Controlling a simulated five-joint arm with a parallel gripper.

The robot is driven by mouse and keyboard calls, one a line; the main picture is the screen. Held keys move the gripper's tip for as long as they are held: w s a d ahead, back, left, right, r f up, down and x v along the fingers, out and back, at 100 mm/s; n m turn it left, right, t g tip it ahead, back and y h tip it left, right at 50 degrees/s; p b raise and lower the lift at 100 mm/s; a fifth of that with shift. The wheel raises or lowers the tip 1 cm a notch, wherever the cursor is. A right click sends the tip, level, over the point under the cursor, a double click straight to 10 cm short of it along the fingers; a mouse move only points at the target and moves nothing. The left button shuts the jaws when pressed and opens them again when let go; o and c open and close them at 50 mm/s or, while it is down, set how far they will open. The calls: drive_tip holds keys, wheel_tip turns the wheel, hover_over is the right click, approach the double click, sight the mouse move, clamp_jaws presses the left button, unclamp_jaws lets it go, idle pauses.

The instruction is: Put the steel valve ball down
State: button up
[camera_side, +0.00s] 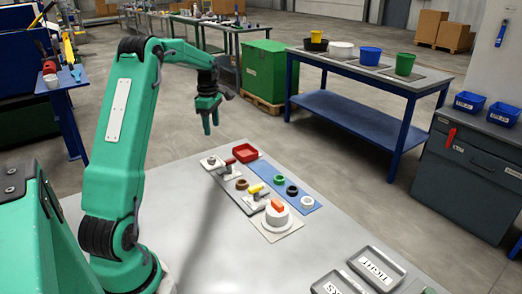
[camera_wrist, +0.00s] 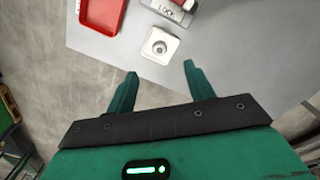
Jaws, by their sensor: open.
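The steel valve ball (camera_wrist: 160,47) appears as a small round grey thing in the middle of a white square holder (camera_wrist: 150,55), near the table's edge in the wrist view.
A red tray (camera_side: 245,152) stands beside the holder. A plate marked LOCK (camera_wrist: 167,9) is close by. A blue mat (camera_side: 283,174) with coloured rings, a yellow-handled part (camera_side: 256,189) and a white round part with an orange top (camera_side: 277,215) lie nearer. The table's left side is clear.

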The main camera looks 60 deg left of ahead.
drive_tip(key=s+d+r+m+t, duration=0.1)
drive_tip(key=d+r+m, duration=0.3)
drive_tip(key=d, duration=0.3)
drive_tip(key=d+r+m+t+y, duration=0.1)
drive_tip(key=d+r+m, duration=0.25)
drive_tip(key=d, duration=0.35)
drive_tip(key=s+d+r+m, duration=0.1)
drive_tip(key=d+r+m, duration=0.3)
drive_tip(key=d, duration=0.3)
drive_tip(key=s+d+f+m+t+h, duration=0.1)
drive_tip(key=s+d+m+t, duration=0.2)
drive_tip(key=s+d+m, duration=1.1)
drive_tip(key=d, duration=0.2)
drive_tip(key=shift+s+d+f, duration=0.3)
drive_tip(key=shift+f, duration=0.1)
